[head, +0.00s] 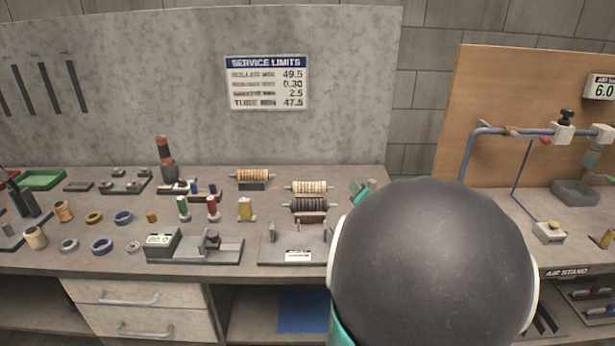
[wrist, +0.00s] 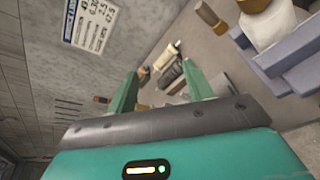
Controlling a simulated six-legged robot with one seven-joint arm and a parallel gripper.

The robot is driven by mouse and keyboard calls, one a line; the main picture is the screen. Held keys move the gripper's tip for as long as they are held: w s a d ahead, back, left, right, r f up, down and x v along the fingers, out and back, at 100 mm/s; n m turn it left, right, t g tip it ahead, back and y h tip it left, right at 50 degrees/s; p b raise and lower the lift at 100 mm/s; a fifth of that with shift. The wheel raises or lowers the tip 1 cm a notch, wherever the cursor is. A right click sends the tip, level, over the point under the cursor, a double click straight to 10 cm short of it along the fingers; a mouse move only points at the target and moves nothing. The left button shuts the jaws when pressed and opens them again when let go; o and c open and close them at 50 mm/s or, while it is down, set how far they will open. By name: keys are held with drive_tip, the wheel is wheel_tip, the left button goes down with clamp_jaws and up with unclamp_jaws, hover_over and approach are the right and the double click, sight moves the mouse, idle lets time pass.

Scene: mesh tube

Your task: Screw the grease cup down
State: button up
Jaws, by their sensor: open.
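I cannot tell for certain which thing is the grease cup. In the wrist view, the green fingers of my gripper (wrist: 162,88) are spread apart with nothing seen held between them. Beyond them lie several small parts on the bench, tilted in this view. A brown and tan cylindrical piece (wrist: 210,16) shows at the top, beside a blue-grey bracket (wrist: 292,62) close to the camera.
The grey workbench (head: 110,262) carries rings, wound rollers (head: 309,187), bobbins and fixtures (head: 290,249). A blue pipe frame (head: 490,131) stands at the right by a wooden board (head: 450,125). A grey tray (head: 575,194) sits beyond it. A limits sign (head: 267,82) hangs behind.

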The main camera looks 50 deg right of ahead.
drive_tip(key=s+d+f+n+t, duration=0.1)
drive_tip(key=s+d+f+n, duration=0.15)
drive_tip(key=s, duration=0.25)
drive_tip(key=s+d+f+n+t, duration=0.1)
drive_tip(key=s+d+n, duration=0.1)
drive_tip(key=s+n, duration=0.25)
drive_tip(key=s+d+f+n+t, duration=0.1)
drive_tip(key=s+d+f+n, duration=0.15)
drive_tip(key=s, duration=0.35)
drive_tip(key=shift+n+t, duration=0.3)
drive_tip(key=shift+n, duration=0.05)
drive_tip(key=x, duration=1.3)
drive_tip(key=shift+w+a+r, duration=0.15)
drive_tip(key=shift+w+r, duration=0.05)
drive_tip(key=shift+w, duration=0.05)
drive_tip(key=shift+c, duration=0.2)
drive_tip(key=c, duration=0.9)
